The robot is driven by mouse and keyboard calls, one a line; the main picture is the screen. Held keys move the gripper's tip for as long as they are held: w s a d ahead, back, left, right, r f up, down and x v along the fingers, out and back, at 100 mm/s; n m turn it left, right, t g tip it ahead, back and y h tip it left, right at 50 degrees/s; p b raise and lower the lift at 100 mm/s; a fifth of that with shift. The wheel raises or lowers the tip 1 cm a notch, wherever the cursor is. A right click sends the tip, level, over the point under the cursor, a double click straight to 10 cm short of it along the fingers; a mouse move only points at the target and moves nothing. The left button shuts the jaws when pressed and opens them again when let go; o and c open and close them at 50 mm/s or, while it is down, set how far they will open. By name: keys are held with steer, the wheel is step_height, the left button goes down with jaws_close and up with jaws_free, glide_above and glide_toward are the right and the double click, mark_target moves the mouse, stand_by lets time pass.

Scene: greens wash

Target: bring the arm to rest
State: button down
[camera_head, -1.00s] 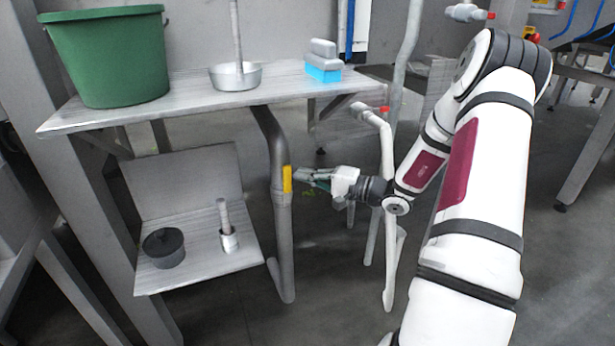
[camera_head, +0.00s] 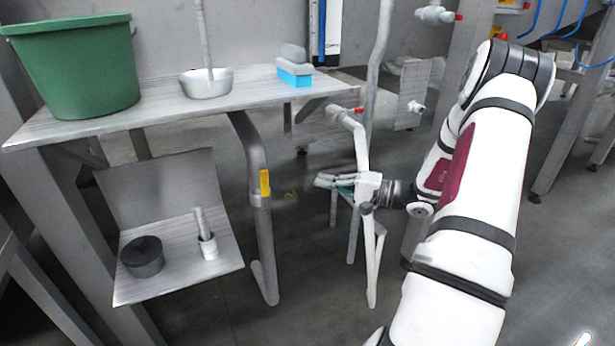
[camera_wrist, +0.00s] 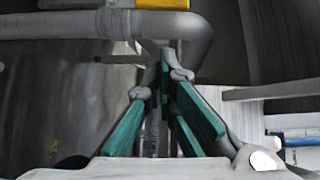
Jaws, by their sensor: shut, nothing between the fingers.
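My gripper (camera_head: 322,181) is at the end of my white arm, in open space right of the grey bent pipe with the yellow band. In the head view it points left, apart from the pipe. In the wrist view its green-padded fingers (camera_wrist: 160,80) come together at the tips with nothing between them. A grey pipe with a yellow band crosses the top of that view, beyond the fingers.
A grey shelf (camera_head: 150,112) bears a green bucket (camera_head: 75,70), a metal pan (camera_head: 207,84) and a blue-and-grey brush (camera_head: 294,72). The yellow-banded pipe (camera_head: 263,225) and a white pipe (camera_head: 372,270) stand near my gripper.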

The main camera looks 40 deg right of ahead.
steer(key=shift+v, duration=0.95)
steer(key=a+r+n+g+y, duration=0.2)
steer(key=a+r+n+g, duration=0.15)
steer(key=a, duration=0.45)
steer(key=a+r+n+g+y, duration=0.2)
steer(key=a+r+g, duration=0.2)
steer(key=a, duration=0.4)
steer(key=s+a+r+n+g+h, duration=0.1)
steer(key=s+a+r+n+g, duration=0.1)
steer(key=s+a+g, duration=0.3)
steer(key=s+a+r+n+g+h, duration=0.1)
steer(key=s+a+r+g, duration=0.15)
steer(key=a, duration=0.45)
steer(key=s+a+r+n+g+h, duration=0.1)
steer(key=s+a+h, duration=0.2)
steer(key=s, duration=0.4)
steer(key=s+a+r+n+g+h, duration=0.1)
steer(key=s+a+h, duration=0.2)
steer(key=s, duration=0.3)
steer(key=s+d+n+t+h, duration=0.25)
steer(key=s+h, duration=0.25)
steer(key=s, duration=0.4)
step_height(320, 180, up, 27)
steer(key=d+m+t+p, duration=0.1)
steer(key=t+p, duration=0.2)
steer(key=p, duration=2.3)
steer(key=shift+s+d, duration=0.2)
steer(key=shift+d, duration=0.05)
